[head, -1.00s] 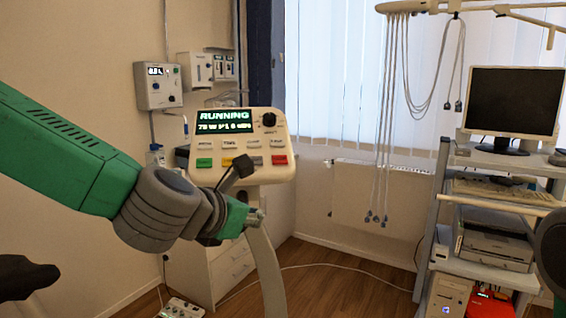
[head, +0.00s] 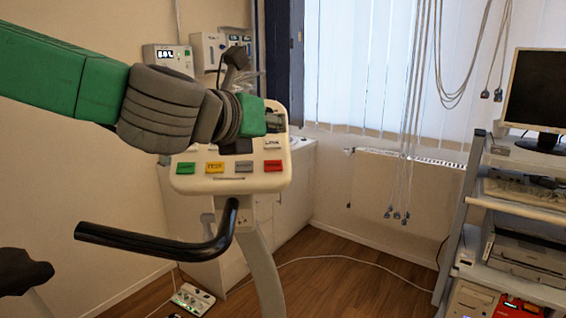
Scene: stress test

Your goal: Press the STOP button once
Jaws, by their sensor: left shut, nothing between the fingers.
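The console (head: 228,183) of the exercise bike stands left of centre. Along its lower part are a green button (head: 185,168), a yellow button (head: 215,168), a grey button (head: 243,167) and a red button (head: 273,166). The button lettering is too small to read surely; the red one is at the right end. My left gripper (head: 272,121) is shut and empty. It shows in front of the console's upper part, above the red button in the picture and apart from it. My arm and gripper hide the console's screen. My right gripper is out of view.
A black handlebar (head: 160,243) sticks out below the console. A trolley (head: 460,235) with a monitor (head: 540,95) and printer stands at right. Cables hang before the window, and a radiator (head: 385,185) is behind. A small box (head: 193,299) lies on the floor.

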